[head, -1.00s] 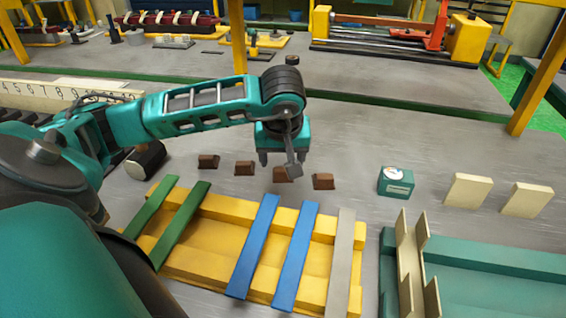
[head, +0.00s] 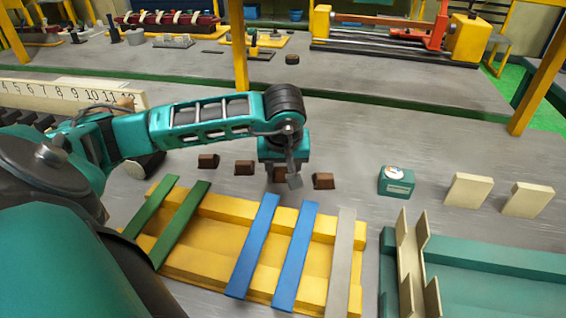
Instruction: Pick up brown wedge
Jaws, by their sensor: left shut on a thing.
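Several brown wedges lie in a row on the grey table in the head view. One is at the left (head: 208,161), one beside it (head: 244,168), and one at the right end (head: 323,181). My left gripper (head: 283,175) points down at the wedge between the last two. It is shut on that brown wedge (head: 280,175), which is partly hidden by the fingers and appears to be at table level. My right gripper is not in view.
A yellow tray (head: 205,238) with green, blue and grey strips across it stands in front of the wedges. A teal box (head: 396,181) and two cream blocks (head: 468,190) (head: 527,199) are to the right. A teal tray (head: 500,265) is at the front right.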

